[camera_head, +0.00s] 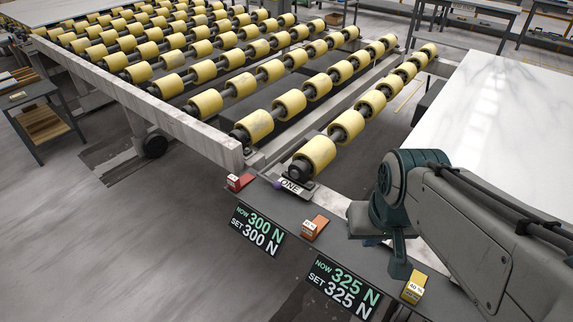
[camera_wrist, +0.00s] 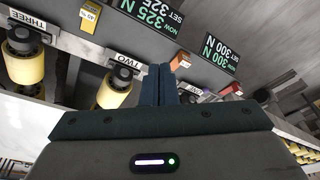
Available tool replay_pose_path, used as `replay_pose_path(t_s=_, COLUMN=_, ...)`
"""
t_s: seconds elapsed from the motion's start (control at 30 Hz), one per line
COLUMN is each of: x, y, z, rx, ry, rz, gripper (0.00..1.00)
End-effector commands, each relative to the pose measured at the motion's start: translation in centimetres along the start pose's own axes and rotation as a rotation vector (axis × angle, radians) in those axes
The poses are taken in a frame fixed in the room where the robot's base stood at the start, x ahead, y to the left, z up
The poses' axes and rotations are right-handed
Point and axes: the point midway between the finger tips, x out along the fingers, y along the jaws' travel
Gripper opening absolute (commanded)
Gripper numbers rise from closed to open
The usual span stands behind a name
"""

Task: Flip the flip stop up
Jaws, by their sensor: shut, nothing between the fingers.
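No part is clearly recognisable as the flip stop. Candidates along the dark rail are a red block (camera_head: 240,182), an orange block (camera_head: 314,227) and a yellow block (camera_head: 413,288) marked 40. A small purple knob (camera_head: 278,184) sits beside the ONE label. My gripper (camera_head: 400,268) is shut and empty, pointing down near the rail between the orange and yellow blocks in the head view. In the wrist view, its closed fingers (camera_wrist: 163,68) appear close to the orange block (camera_wrist: 181,61), with the red block (camera_wrist: 231,90) farther right. Contact cannot be told.
Two displays, reading 300 N (camera_head: 258,232) and 325 N (camera_head: 343,288), hang on the rail. Yellow rollers (camera_head: 315,152) fill the conveyor behind. A white stone slab (camera_head: 500,120) lies at right, by my arm. Open floor (camera_head: 130,250) lies at left.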

Motion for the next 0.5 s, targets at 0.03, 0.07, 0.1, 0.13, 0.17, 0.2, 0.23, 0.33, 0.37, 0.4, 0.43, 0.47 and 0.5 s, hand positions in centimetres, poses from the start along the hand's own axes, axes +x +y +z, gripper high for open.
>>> replay_pose_path(t_s=0.03, x=0.0, y=0.0, z=0.0, rx=0.000, ry=0.000, rz=0.000, gripper=0.00)
replay_pose_path(t_s=0.07, x=0.0, y=0.0, z=0.0, rx=0.000, ry=0.000, rz=0.000, gripper=0.00)
replay_pose_path(t_s=0.1, x=0.0, y=0.0, z=0.0, rx=0.000, ry=0.000, rz=0.000, gripper=0.00)
replay_pose_path(t_s=0.13, x=0.0, y=0.0, z=0.0, rx=0.000, ry=0.000, rz=0.000, gripper=0.00)
replay_pose_path(t_s=0.17, x=0.0, y=0.0, z=0.0, rx=0.000, ry=0.000, rz=0.000, gripper=0.00)
replay_pose_path(t_s=0.2, x=0.0, y=0.0, z=0.0, rx=0.000, ry=0.000, rz=0.000, gripper=0.00)
replay_pose_path(t_s=0.23, x=0.0, y=0.0, z=0.0, rx=-0.001, ry=0.000, rz=0.000, gripper=0.00)
replay_pose_path(t_s=0.33, x=0.6, y=0.0, z=-0.4, rx=-0.032, ry=-0.002, rz=0.013, gripper=0.00)
replay_pose_path(t_s=0.37, x=0.9, y=0.1, z=-0.7, rx=-0.054, ry=-0.003, rz=0.022, gripper=0.00)
replay_pose_path(t_s=0.4, x=1.4, y=0.2, z=-1.3, rx=-0.093, ry=-0.005, rz=0.038, gripper=0.00)
replay_pose_path(t_s=0.43, x=1.9, y=0.2, z=-1.8, rx=-0.130, ry=-0.007, rz=0.053, gripper=0.00)
replay_pose_path(t_s=0.47, x=2.5, y=0.2, z=-2.5, rx=-0.174, ry=-0.009, rz=0.071, gripper=0.00)
replay_pose_path(t_s=0.5, x=3.4, y=0.2, z=-3.5, rx=-0.244, ry=-0.012, rz=0.098, gripper=0.00)
